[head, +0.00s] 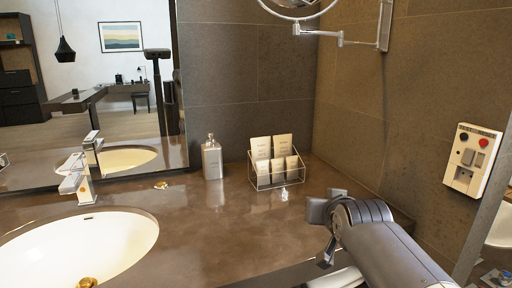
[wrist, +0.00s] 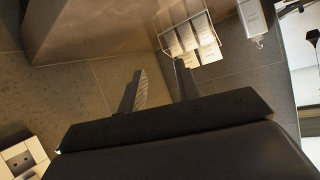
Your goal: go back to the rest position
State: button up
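My gripper (head: 324,228) is at the right of the head view, above the front right part of the brown counter (head: 200,225). In the wrist view my gripper (wrist: 162,76) shows two dark fingers standing apart. Nothing is between them, so it is open and empty. The wire rack of cards (wrist: 198,42) appears beyond the fingertips, apart from them. In the head view the rack (head: 277,183) stands on the counter, up and left of my gripper.
A soap dispenser (head: 212,159) stands left of the rack. A faucet (head: 75,180) and white basin (head: 85,250) are at the left. A wall panel (head: 473,160) is at the right, and a mirror arm (head: 345,40) hangs above. The counter's middle is mostly clear.

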jog(key=shift+m+t, duration=0.4)
jog(key=shift+t, duration=0.5)
jog(key=r, duration=0.6)
jog(key=shift+w+a, duration=0.25)
jog(key=shift+w, duration=0.1)
jog(key=shift+f, duration=0.1)
